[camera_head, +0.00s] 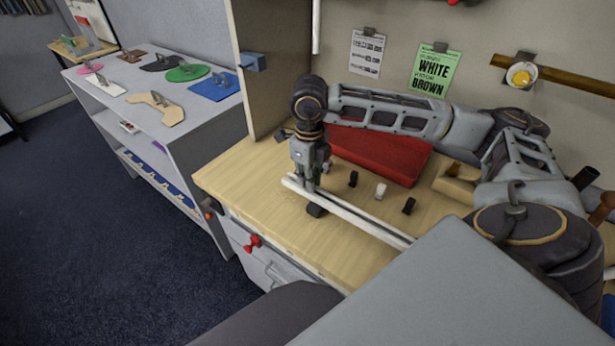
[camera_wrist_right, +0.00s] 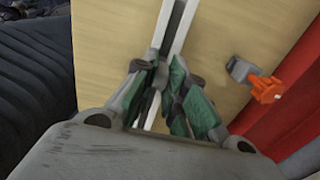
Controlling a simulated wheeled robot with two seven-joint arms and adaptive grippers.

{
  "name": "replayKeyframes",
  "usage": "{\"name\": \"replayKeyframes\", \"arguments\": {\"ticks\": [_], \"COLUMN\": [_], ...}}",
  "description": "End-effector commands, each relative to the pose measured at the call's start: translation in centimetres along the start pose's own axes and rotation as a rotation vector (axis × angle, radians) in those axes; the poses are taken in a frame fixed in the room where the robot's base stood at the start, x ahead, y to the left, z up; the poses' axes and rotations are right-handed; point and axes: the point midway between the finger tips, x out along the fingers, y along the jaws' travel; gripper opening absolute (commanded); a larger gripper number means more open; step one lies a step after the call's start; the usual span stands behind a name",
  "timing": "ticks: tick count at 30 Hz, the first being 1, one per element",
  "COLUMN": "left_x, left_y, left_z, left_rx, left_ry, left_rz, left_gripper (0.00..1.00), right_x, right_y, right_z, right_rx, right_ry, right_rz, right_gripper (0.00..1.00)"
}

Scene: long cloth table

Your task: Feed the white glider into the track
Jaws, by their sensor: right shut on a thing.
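The white track (camera_head: 350,213) runs as a long narrow rail along the front of the wooden table, from the left end toward my body. My right gripper (camera_head: 307,186) points down at the track's far left end and is shut on it. In the right wrist view the green-padded fingers (camera_wrist_right: 167,92) sit on either side of the track (camera_wrist_right: 172,30). A small white glider (camera_head: 380,191) stands on the table behind the track, apart from it and from the gripper. My left gripper is not in view.
Black gliders (camera_head: 353,179) (camera_head: 408,206) stand on either side of the white one. A dark block (camera_head: 316,210) lies by the track near my gripper. A red tray (camera_head: 375,152) is behind. An orange-handled piece (camera_wrist_right: 263,88) shows in the wrist view.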

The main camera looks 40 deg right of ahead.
Motion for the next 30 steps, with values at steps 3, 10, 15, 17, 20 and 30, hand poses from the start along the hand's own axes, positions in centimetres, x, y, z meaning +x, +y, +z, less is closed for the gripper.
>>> {"name": "replayKeyframes", "arguments": {"ticks": [3,10,15,17,20,30], "left_x": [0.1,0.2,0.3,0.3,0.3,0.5], "left_y": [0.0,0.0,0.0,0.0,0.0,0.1], "left_z": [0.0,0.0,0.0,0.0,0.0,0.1], "left_rx": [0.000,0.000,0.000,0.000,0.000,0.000], "left_ry": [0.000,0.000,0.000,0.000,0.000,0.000], "left_rz": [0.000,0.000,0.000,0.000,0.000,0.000], "left_gripper": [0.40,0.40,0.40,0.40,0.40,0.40], "right_x": [0.0,0.0,0.0,0.0,0.0,0.0], "right_y": [0.0,0.0,0.0,0.0,-0.1,0.0], "right_z": [-0.2,-0.5,-0.8,-0.9,-1.0,-1.5], "right_rx": [0.000,-0.001,0.000,0.000,0.001,0.000], "right_ry": [0.000,-0.001,-0.001,-0.001,-0.001,-0.001], "right_rz": [0.000,0.000,0.000,0.000,-0.001,0.000], "right_gripper": [0.00,0.00,0.00,0.00,0.00,0.00]}}
